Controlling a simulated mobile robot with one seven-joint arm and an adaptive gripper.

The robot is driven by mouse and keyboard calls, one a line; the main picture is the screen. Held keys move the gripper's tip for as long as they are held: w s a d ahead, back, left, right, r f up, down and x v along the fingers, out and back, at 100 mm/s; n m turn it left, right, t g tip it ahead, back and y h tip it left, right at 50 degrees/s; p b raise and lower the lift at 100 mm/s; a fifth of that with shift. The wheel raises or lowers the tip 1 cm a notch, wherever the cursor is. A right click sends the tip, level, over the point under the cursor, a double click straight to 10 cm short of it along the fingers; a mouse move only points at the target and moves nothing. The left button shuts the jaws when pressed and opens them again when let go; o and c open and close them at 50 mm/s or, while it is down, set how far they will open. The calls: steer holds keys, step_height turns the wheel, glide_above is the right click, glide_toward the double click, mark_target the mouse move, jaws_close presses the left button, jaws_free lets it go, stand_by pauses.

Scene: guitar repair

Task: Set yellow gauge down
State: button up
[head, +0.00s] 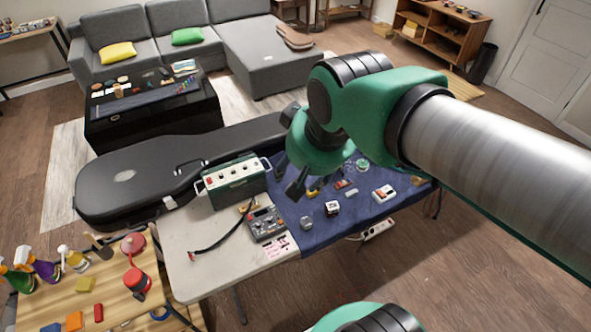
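My gripper (287,179) hangs over the blue cloth (323,233) on the work table, just right of the green amplifier-like box. Its two dark fingers look spread apart, and I see nothing clearly held between them. A small yellow item (313,191), possibly the yellow gauge, shows on the cloth just right of the fingers. It is too small to identify for sure, and I cannot tell whether a finger touches it. My green wrist hides part of the cloth behind.
The cloth holds a white-and-red box (384,193), a small white-and-dark block (332,208) and other small parts. The green box (235,180), a grey pedal (267,223) and a cable (222,238) lie left. A black guitar case (150,178) lies behind.

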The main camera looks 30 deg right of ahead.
steer(key=shift+n, duration=0.8)
steer(key=s, duration=0.2)
steer(key=s+a, duration=0.1)
steer(key=s, duration=0.1)
steer(key=shift+r, duration=0.15)
step_height(320, 180, down, 2)
steer(key=shift+f+b, duration=0.25)
steer(key=shift+b, duration=1)
